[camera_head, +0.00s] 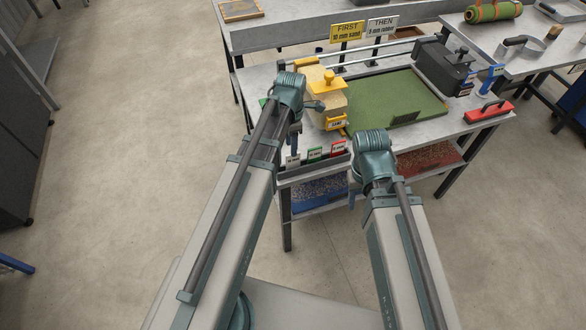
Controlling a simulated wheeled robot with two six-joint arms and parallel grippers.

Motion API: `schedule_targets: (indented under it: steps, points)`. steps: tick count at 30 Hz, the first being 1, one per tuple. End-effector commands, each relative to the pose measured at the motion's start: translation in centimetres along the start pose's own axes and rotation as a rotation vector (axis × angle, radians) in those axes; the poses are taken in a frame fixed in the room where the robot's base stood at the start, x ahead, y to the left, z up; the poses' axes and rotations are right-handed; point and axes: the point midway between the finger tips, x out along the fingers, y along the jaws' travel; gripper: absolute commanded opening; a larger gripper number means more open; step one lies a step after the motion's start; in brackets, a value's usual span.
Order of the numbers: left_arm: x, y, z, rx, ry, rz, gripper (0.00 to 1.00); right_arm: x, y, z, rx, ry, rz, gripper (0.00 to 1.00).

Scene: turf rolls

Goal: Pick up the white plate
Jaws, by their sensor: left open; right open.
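A small white plate (293,162) stands at the left end of a row on the near edge of the workbench, next to a green plate (315,153) and a red-and-white plate (338,145). My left gripper (295,146) is open and points down just above and behind the white plate; its fingers are small and partly hidden by my wrist. I cannot tell whether they touch the plate. My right gripper (352,200) is open and empty, low in front of the bench's near edge, mostly hidden by my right wrist.
On the bench (430,132) are a yellow sand hopper (325,100), a green turf mat (395,97), a black hopper (440,65) and a red-handled float (488,111). A yellow sign (347,31) and a white sign (382,27) stand behind.

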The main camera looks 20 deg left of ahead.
Motion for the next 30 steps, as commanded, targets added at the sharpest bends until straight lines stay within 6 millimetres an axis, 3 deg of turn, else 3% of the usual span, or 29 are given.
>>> schedule_targets:
  steps: [8,19,28,30]
  points:
    - [0.8,-0.1,0.1,0.000,0.000,0.000,0.45,0.8,-0.1,0.0,0.000,0.000,0.000,0.50]
    - [5.1,-0.3,0.5,0.000,0.000,0.000,0.45,5.0,-0.5,-0.3,0.000,0.000,0.000,0.50]
    - [5.1,-0.2,0.5,0.000,0.000,0.000,0.45,5.1,-0.5,-0.3,0.000,0.000,0.000,0.50]
    - [5.1,-0.2,0.5,0.000,0.000,0.000,0.36,5.1,-0.5,-0.3,0.000,0.000,0.000,0.50]
